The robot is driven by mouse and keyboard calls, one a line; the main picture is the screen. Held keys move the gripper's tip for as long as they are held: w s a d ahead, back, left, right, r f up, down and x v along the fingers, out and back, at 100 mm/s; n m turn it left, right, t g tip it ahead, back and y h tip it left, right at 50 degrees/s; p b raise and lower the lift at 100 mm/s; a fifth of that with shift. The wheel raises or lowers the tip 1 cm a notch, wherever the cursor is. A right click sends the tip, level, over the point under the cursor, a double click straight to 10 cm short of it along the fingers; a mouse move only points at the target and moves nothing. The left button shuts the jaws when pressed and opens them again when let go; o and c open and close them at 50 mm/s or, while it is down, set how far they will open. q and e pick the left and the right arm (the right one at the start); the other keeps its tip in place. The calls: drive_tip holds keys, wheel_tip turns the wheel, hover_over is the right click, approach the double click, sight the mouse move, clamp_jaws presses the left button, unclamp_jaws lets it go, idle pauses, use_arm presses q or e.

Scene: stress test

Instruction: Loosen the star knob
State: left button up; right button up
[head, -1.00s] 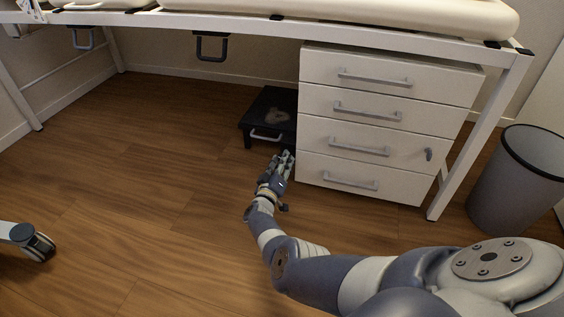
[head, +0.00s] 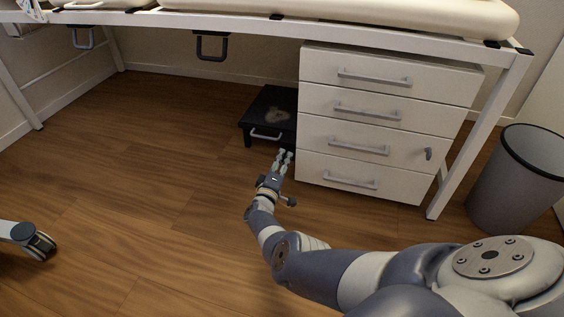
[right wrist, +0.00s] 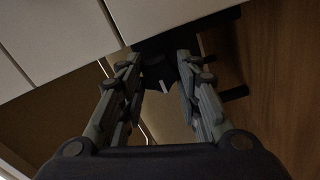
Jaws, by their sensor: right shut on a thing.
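The star knob (right wrist: 158,77) is a dark knob with a small pale mark, between the fingertips of my right gripper in the right wrist view (right wrist: 160,70). The gripper is shut on it, one finger on each side. In the head view my right gripper (head: 284,156) is low by the floor, in front of a black step-like unit (head: 258,112) and beside the drawer cabinet. The knob cannot be made out there. The wrist view is dark, so the knob's outline is partly lost. My left gripper is not in view.
The white drawer cabinet (head: 362,185) stands close to the right of the gripper. A couch frame (head: 250,27) spans above. A grey bin (head: 515,185) stands at the right, and a caster wheel (head: 40,246) is at the lower left.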

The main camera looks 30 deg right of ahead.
drive_tip(key=shift+w+a+r, duration=0.1)
drive_tip(key=shift+w, duration=0.05)
drive_tip(key=o, duration=1.1)
